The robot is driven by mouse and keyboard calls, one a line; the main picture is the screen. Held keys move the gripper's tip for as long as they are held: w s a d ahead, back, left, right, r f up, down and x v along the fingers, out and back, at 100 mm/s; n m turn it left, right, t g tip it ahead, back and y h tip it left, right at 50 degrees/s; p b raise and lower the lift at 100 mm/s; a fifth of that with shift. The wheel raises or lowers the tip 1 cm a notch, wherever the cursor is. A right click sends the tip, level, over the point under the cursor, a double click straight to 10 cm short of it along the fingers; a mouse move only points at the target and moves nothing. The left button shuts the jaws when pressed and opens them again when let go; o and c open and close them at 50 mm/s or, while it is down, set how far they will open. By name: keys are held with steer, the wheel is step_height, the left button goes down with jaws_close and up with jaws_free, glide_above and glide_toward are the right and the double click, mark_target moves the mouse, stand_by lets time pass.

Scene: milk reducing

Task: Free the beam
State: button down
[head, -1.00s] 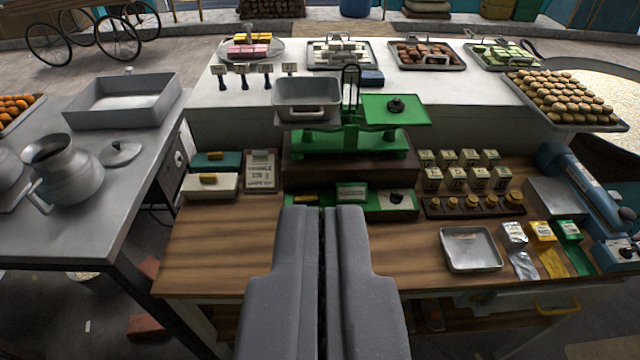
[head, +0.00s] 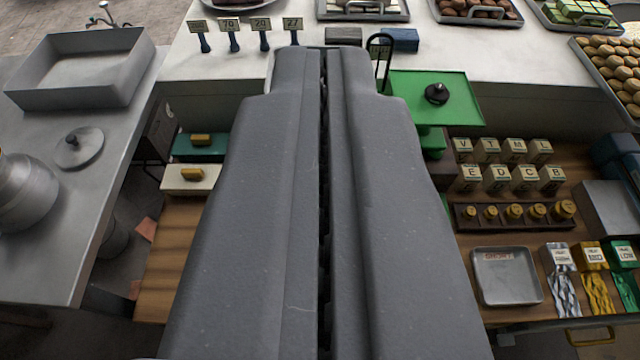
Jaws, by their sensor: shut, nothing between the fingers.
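The green balance scale stands on the wooden counter. Its green right plate (head: 462,100) shows with a dark knobbed weight (head: 437,94) on it. A dark upright loop (head: 380,55) rises just right of my fingertips. My gripper (head: 322,50) is shut and empty, and its long grey fingers fill the middle of the picture. They hide most of the scale's beam, its base and nearly all of its left pan. I cannot tell whether the fingertips touch the scale.
A metal tray (head: 507,277), several lettered blocks (head: 497,178) and a rack of brass weights (head: 465,213) are at the right. Price signs (head: 262,30) stand on the white ledge behind. A grey basin (head: 85,75) is on the left table.

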steer(key=w+a+f+g, duration=0.1)
steer(key=w+f, duration=0.4)
steer(key=f, duration=0.8)
steer(key=w+a+f+g+h, duration=0.1)
steer(key=w+f+g, duration=0.2)
steer(key=f, duration=1)
steer(key=w+a+f+n+g+h, duration=0.1)
steer(key=w+f+g, duration=0.1)
steer(key=w+f, duration=0.7)
step_height(320, 180, down, 5)
steer(key=shift+r, duration=0.1)
steer(key=shift+w, duration=0.2)
steer(key=x, duration=1)
steer(key=shift+s+f, duration=0.2)
steer(key=f, duration=0.2)
steer(key=shift+d+f, duration=0.3)
steer(key=shift+f, duration=0.55)
